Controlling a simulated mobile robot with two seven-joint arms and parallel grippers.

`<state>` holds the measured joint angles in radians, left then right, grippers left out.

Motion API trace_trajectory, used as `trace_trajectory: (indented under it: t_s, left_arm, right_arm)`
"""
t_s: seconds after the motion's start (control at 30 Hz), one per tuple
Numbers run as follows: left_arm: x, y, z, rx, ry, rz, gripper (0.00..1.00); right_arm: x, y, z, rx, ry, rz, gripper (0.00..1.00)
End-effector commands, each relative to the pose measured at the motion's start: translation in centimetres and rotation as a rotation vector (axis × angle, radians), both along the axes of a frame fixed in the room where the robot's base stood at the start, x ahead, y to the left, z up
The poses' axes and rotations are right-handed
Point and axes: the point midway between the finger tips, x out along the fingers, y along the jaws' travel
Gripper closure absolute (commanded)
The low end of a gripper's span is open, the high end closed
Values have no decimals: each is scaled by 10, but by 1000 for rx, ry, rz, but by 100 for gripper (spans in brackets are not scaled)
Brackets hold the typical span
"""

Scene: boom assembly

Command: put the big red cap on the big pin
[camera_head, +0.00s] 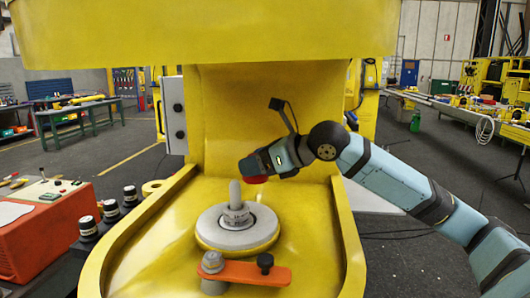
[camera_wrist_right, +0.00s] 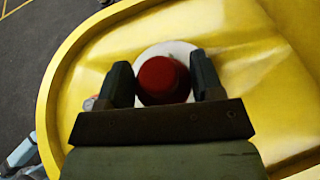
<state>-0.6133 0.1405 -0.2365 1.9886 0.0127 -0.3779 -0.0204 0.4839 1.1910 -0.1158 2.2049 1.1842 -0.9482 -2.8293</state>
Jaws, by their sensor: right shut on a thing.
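My right gripper (camera_head: 257,168) is shut on the big red cap (camera_head: 256,180) and holds it in the air, above and a little right of the big pin. In the right wrist view the red cap (camera_wrist_right: 163,80) sits between the two fingers (camera_wrist_right: 161,84). The big grey pin (camera_head: 236,196) stands upright in a round grey disc (camera_head: 212,232) on the yellow boom (camera_head: 145,268). In the right wrist view the cap hides the pin, and part of the pale disc (camera_wrist_right: 180,48) shows behind it. The left gripper does not show.
A small grey pin (camera_head: 212,262) with an orange lever (camera_head: 262,273) is in front of the disc. Raised yellow walls flank the boom, and a yellow beam (camera_head: 200,35) hangs above. At left are an orange box (camera_head: 40,235) and several black-and-white cylinders (camera_head: 88,228).

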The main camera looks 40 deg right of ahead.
Motion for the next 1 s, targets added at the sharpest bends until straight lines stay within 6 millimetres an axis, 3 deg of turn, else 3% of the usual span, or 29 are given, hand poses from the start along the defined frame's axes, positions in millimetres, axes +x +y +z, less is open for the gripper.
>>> trace_trajectory:
  t_s: [0.77, 1.0]
  left_arm:
    - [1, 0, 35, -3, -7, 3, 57]
    - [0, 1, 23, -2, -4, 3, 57]
  right_arm:
    - [49, 24, 0, 3, 0, 1, 67]
    - [49, 23, -20, -1, -1, -1, 67]
